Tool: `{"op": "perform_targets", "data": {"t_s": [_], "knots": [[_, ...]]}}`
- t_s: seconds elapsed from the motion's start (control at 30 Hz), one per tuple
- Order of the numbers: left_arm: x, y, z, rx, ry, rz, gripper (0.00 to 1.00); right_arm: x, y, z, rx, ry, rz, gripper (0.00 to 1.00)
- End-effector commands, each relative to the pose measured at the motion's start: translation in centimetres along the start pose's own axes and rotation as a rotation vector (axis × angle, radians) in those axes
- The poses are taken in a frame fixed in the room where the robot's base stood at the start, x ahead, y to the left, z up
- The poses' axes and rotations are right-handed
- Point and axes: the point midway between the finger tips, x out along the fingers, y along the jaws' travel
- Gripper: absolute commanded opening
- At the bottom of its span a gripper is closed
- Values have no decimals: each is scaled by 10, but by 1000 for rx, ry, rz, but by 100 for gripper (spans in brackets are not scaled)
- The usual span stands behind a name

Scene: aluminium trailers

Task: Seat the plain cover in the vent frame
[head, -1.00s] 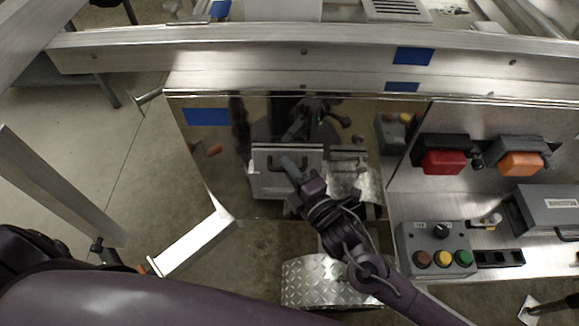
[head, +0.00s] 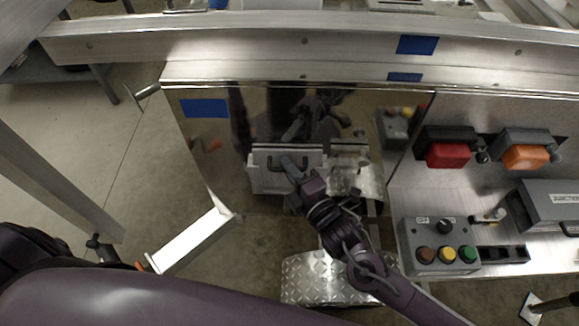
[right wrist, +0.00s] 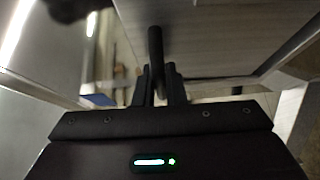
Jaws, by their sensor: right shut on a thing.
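The plain cover (head: 262,180) is a light grey metal panel with a dark bar handle. It is in front of the shiny trailer wall in the middle of the head view. My right gripper (head: 290,168) is shut on the handle. In the right wrist view the black handle (right wrist: 156,50) stands between the fingers (right wrist: 159,85), with the cover's grey face (right wrist: 205,35) beyond. A pale edge runs along the cover's top; I cannot tell whether it belongs to the vent frame. The frame is not clearly visible, and seating is unclear. My left gripper is not in view.
The polished wall (head: 225,150) mirrors my arm and nearby things. A red box (head: 447,155), an orange box (head: 525,156) and a button box (head: 440,245) are at the right. A tread-plate fender (head: 315,280) lies below. A metal rail (head: 250,45) crosses above.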

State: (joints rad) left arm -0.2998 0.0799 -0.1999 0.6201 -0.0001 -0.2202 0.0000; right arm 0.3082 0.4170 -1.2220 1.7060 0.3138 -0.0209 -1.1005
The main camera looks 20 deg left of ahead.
Motion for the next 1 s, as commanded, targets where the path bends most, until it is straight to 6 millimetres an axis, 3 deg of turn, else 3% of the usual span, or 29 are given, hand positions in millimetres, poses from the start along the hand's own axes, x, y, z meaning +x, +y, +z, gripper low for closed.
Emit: {"op": "perform_targets", "data": {"t_s": [0.47, 0.5, 0.7, 1.0], "knots": [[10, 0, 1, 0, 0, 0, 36, 0, -12, 0, 0, 0, 1, 0], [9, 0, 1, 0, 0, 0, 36, 0, -12, 0, 0, 0, 2, 12], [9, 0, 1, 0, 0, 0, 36, 0, -11, 0, 0, 0, 1, 36], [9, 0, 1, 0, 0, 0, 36, -5, -13, 0, 0, 0, -2, 36]]}}
